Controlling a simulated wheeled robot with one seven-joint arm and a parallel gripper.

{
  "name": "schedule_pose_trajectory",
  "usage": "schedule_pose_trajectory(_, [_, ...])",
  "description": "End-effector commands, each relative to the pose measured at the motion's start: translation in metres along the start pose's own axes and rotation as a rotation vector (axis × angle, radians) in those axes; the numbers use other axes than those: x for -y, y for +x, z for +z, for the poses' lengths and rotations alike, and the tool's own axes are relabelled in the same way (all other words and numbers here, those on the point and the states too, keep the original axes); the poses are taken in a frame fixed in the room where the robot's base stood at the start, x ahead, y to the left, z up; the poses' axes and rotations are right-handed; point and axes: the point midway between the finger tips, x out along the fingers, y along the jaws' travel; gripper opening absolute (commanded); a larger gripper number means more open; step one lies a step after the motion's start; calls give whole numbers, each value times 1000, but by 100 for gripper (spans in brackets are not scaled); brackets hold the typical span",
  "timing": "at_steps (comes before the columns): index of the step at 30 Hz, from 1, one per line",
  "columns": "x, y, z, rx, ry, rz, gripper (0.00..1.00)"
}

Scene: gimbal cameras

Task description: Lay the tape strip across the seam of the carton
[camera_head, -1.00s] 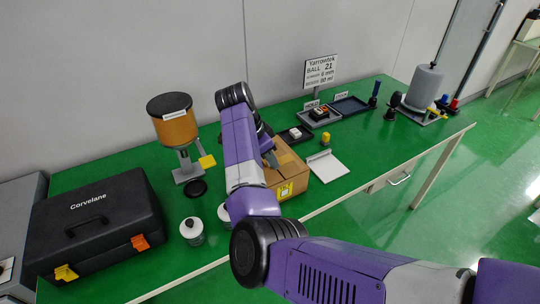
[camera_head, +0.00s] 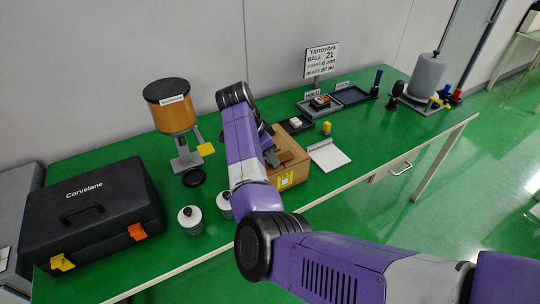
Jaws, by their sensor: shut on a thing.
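The carton (camera_head: 296,172) is a brown box with a yellow label, standing on the green bench behind and to the right of my forearm. My arm hides its left part. My gripper (camera_head: 271,156) is over the carton's top, partly hidden by my own arm. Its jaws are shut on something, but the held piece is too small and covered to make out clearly. A darker brown band (camera_head: 284,157) shows on the carton's top beside the gripper; I cannot tell whether it is the tape strip or the seam.
A white pad (camera_head: 328,155) lies right of the carton. Trays (camera_head: 350,96) and a sign (camera_head: 320,60) are behind. The bench's right front is clear.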

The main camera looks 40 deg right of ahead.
Motion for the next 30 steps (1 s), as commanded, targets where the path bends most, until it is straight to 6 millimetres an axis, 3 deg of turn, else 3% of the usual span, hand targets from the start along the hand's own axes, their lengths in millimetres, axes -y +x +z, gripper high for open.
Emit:
schedule_pose_trajectory(17, [0, 11, 4, -1, 0, 0, 0])
schedule_pose_trajectory(18, [0, 10, 4, -1, 0, 0, 35])
schedule_pose_trajectory(21, [0, 10, 4, 0, 0, 0, 55])
schedule_pose_trajectory(30, [0, 10, 4, 0, 0, 0, 57])
